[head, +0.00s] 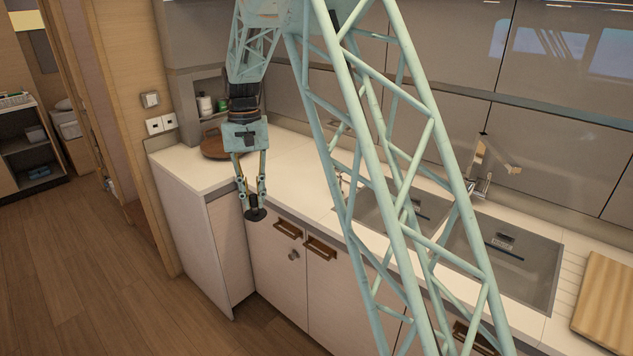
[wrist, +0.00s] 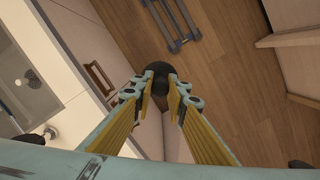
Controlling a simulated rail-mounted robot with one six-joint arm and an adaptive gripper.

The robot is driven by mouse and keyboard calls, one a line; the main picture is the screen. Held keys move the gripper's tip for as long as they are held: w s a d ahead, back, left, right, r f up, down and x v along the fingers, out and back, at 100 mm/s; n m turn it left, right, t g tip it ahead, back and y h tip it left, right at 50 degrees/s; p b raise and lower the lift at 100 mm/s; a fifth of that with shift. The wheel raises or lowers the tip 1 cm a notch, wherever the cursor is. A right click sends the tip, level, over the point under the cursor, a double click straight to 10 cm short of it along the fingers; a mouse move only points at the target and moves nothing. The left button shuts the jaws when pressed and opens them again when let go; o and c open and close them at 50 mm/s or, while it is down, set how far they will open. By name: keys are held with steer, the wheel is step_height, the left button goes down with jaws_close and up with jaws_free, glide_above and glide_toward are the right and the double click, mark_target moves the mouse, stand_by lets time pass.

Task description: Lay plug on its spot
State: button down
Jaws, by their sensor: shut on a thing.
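The plug (head: 255,214) is a small dark round disc with a short stem. My gripper (head: 253,201) is shut on it and holds it in the air in front of the cabinet doors, at the front edge of the counter. In the wrist view the dark plug (wrist: 157,71) shows between and beyond the two fingertips (wrist: 161,82), with wooden floor behind it. The sink has a large basin (head: 535,268) and a smaller basin (head: 415,203), both to the right of the gripper. My arm's lattice covers part of the sink. The plug's spot is not clearly marked in view.
A white counter (head: 190,168) runs along the wall, with a round brown board (head: 214,147) at its left end. A tap (head: 482,185) stands behind the sink. A wooden cutting board (head: 605,295) lies at the right. Cabinet handles (head: 288,229) stick out below.

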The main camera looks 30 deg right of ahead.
steer(key=shift+d, duration=0.1)
steer(key=shift+w+d+f+m+p, duration=0.1)
steer(key=shift+w+d+m+p, duration=0.5)
steer(key=shift+m, duration=0.3)
steer(key=w+d+f+m+t+p, duration=0.1)
steer(key=d+m+p, duration=0.3)
steer(key=d+m, duration=0.4)
steer(key=w+d+f+m+p, duration=0.2)
steer(key=d+m+p, duration=0.3)
steer(key=d+m, duration=0.3)
steer(key=w+d+f+m+t+p, duration=0.1)
steer(key=w+d+m+p, duration=0.3)
steer(key=d+m, duration=0.4)
steer(key=shift+f+m+t, duration=0.3)
steer(key=shift+f+m, duration=0.15)
steer(key=shift+m, duration=0.05)
steer(key=shift+f, duration=0.15)
steer(key=shift+f+b, duration=0.45)
steer(key=shift+f, duration=0.85)
steer(key=shift+f+b, duration=0.4)
steer(key=shift+f, duration=0.65)
stand_by(1.5)
